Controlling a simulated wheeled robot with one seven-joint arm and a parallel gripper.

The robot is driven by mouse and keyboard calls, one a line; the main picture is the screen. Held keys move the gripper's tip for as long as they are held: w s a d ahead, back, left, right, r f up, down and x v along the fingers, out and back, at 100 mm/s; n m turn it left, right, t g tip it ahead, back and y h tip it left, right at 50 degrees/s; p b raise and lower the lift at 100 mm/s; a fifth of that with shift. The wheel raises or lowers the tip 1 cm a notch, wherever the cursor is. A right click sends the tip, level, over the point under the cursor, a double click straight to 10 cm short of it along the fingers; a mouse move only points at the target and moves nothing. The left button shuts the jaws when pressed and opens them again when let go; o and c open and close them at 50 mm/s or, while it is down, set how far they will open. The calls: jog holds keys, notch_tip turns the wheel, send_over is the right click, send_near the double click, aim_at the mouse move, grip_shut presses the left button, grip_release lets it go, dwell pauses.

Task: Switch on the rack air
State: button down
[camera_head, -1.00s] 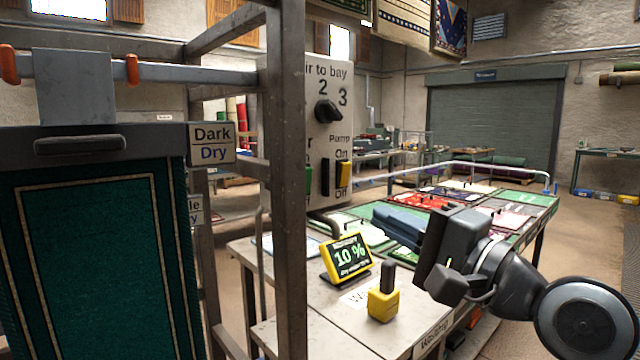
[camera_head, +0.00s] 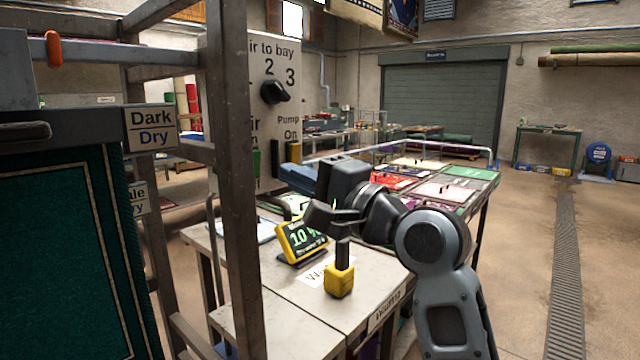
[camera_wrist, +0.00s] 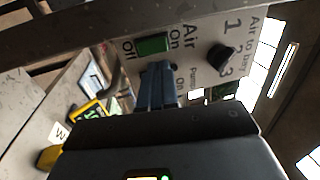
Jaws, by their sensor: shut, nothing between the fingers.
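The control panel (camera_head: 228,75) stands behind a rack post in the head view. The wrist view shows it large (camera_wrist: 200,62), with "Air", "On" and "Off" lettering. The green air switch (camera_wrist: 153,44) lies between its On and Off labels; I cannot tell which way it is set. In the head view the air switch (camera_head: 256,163) is partly hidden by the post. My gripper (camera_head: 285,172) has its blue-grey fingers together, empty and pointing at the panel. In the wrist view its fingertips (camera_wrist: 158,66) appear just beside the green switch; contact cannot be told.
A black knob (camera_head: 275,92) and a yellow pump switch (camera_head: 294,152) are on the panel. The metal rack post (camera_head: 238,220) stands close by. Below are a bench with a yellow display (camera_head: 302,238) and a yellow block with a dark handle (camera_head: 340,280). Open floor lies right.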

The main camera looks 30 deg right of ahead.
aim_at(257, 157)
jog(key=shift+x, duration=3.05)
jog(key=shift+r+p, duration=0.1)
jog(key=shift+p, duration=0.55)
jog(key=r+p, duration=0.1)
jog(key=p, duration=0.2)
jog(key=shift+w+g, duration=0.2)
jog(key=shift+g, duration=0.2)
jog(key=shift+f+b, duration=0.35)
jog(key=shift+f, duration=0.05)
